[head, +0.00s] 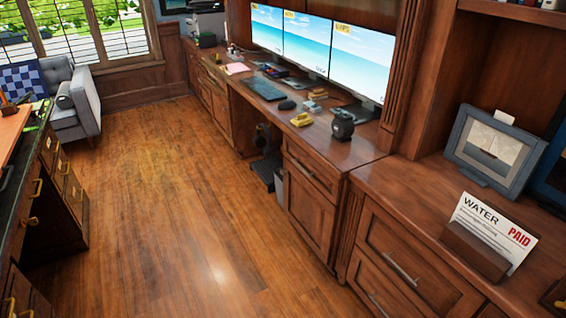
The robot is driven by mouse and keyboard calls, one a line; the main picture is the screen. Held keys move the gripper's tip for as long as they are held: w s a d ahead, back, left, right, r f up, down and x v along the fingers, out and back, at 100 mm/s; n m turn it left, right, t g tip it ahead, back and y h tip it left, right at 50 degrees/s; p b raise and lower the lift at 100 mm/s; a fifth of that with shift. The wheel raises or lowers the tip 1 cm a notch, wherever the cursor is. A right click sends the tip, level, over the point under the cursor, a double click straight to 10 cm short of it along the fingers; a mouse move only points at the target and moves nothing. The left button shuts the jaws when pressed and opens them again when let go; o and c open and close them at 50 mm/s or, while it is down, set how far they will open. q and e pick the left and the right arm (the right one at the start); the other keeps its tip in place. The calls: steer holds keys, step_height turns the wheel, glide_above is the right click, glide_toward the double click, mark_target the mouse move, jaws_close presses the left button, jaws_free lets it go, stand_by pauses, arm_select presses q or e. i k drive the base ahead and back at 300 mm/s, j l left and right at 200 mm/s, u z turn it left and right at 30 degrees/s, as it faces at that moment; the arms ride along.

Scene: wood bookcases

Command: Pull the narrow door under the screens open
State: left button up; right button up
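The narrow wooden door (306,210) is in the lower middle of the head view, below a drawer (311,168) with a metal handle. It looks shut, flush in the front of the desk cabinet. Its own handle is too small or hidden to make out. The desk top (342,152) runs above it, with three lit screens (308,42) standing toward the back. Neither of my grippers is in view.
The wooden floor (170,200) before the cabinet is clear. An open knee space with a grey bin (279,185) lies left of the door. Wider drawers (405,262) are at right. A dark cabinet (65,185) stands at left, a grey armchair (75,100) behind.

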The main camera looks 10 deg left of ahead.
mark_target(310, 212)
steer(key=i+j+z, duration=0.15)
steer(key=i+j, duration=0.45)
steer(key=i+j+z, duration=0.15)
steer(key=i+j, duration=0.45)
steer(key=i+j+z, duration=0.2)
steer(key=i+j, duration=0.35)
steer(key=j, duration=0.2)
